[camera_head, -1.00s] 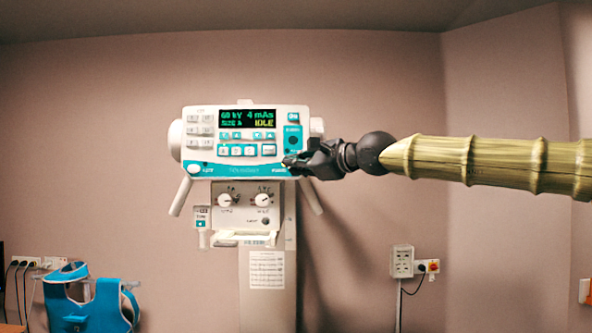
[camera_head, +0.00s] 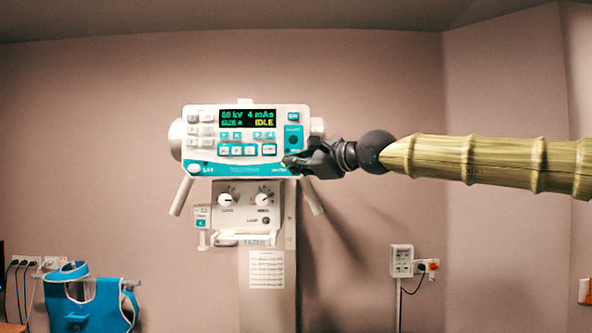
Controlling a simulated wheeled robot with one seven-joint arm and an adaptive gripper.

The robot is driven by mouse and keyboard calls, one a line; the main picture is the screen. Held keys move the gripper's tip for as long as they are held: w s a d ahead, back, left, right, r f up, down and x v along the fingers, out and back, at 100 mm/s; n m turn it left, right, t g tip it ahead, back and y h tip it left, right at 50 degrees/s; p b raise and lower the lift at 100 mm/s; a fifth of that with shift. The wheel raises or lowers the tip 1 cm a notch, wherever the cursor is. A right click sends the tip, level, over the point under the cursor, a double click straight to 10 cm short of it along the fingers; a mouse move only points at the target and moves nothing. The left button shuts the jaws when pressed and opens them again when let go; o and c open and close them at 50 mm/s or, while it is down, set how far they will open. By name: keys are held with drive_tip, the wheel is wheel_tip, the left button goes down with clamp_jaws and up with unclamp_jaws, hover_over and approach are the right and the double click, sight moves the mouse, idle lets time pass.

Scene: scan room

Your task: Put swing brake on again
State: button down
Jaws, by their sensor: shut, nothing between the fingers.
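The white and teal control console (camera_head: 222,168) hangs on a column at the centre of the head view, its display reading 60 kV, 4 mAs and IDLE. My dark gripper (camera_head: 288,161) is shut and empty at the console's lower right corner. Its tips overlap the teal strip there; I cannot tell whether they touch it. A small yellow-green spot (camera_head: 284,166) shows right beside the tips. The small label left of the tips is too blurred to read, so I cannot pick out the swing brake control for certain. The gripper hides part of this corner.
Below the console is a box with two knobs (camera_head: 225,199) and a lamp button. Handles (camera_head: 181,196) slant down on both sides. A blue apron (camera_head: 88,304) hangs at lower left. Wall sockets (camera_head: 402,261) are at lower right. The wall around the console is clear.

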drive_tip(key=shift+w+r+p, duration=0.1)
drive_tip(key=shift+w+p, duration=0.7)
drive_tip(key=shift+p, duration=0.45)
idle(1.0)
drive_tip(key=shift+s, duration=0.1)
idle(0.3)
drive_tip(key=shift+s+b, duration=0.6)
drive_tip(key=shift+s, duration=0.15)
drive_tip(key=s+b, duration=0.3)
drive_tip(key=s, duration=0.2)
idle(0.4)
drive_tip(key=shift+f, duration=0.2)
idle(0.5)
